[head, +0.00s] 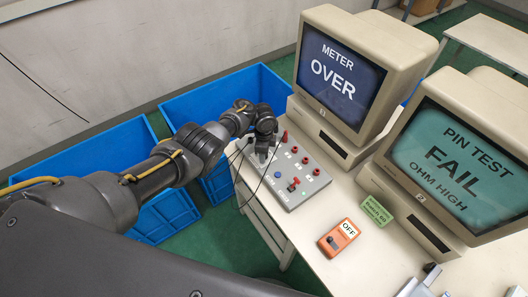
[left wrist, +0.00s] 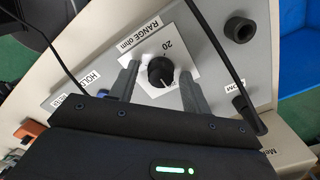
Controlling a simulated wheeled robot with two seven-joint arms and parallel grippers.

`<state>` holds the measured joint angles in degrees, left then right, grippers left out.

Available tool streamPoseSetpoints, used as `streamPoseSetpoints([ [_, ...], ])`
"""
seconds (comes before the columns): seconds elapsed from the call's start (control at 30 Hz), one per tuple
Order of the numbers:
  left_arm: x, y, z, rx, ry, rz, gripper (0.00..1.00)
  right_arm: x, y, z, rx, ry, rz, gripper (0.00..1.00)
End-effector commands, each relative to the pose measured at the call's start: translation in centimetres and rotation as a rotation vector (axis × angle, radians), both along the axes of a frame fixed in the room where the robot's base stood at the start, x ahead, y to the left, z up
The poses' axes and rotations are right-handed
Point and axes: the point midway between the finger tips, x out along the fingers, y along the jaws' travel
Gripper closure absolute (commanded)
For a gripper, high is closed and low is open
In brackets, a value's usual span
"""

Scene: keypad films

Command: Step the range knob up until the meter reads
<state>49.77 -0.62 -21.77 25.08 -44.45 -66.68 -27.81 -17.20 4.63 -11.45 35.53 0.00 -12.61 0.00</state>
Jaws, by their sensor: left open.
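The left monitor (head: 335,75) is headed METER and reads OVER. The range knob (left wrist: 160,72) is black and round, on a white plate marked RANGE ohm with a 20 on its dial. In the left wrist view my open left gripper (left wrist: 159,90) has one finger on each side of the knob; I cannot tell whether either finger touches it. In the head view my left gripper (head: 262,156) points down at the back left of the grey panel (head: 290,195) and hides the knob. My right gripper is not in view.
The panel has red terminals, a blue button (head: 277,174) and a red-topped switch (head: 294,184). A second monitor (head: 455,155) reads PIN TEST FAIL, OHM HIGH. An orange box (head: 339,237) reads OFF. Thin black cables hang near the gripper. Blue bins (head: 165,215) stand left of the bench.

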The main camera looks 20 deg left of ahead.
Motion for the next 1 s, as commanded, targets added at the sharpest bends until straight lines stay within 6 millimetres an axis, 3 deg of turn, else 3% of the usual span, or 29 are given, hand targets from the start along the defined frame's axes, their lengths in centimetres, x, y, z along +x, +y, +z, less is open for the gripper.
streamPoseSetpoints([
  [0.23,0.1,0.0,1.6,-0.002,-0.002,0.001,0.52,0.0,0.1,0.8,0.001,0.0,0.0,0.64],
  [0.5,0.1,0.0,6.9,-0.001,-0.002,0.0,0.52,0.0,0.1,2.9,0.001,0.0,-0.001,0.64],
  [0.7,0.0,-0.1,9.8,-0.001,-0.001,0.0,0.52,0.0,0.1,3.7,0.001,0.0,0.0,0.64],
  [1.0,0.0,0.0,10.8,0.0,0.0,0.0,0.52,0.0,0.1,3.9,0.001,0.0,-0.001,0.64],
])
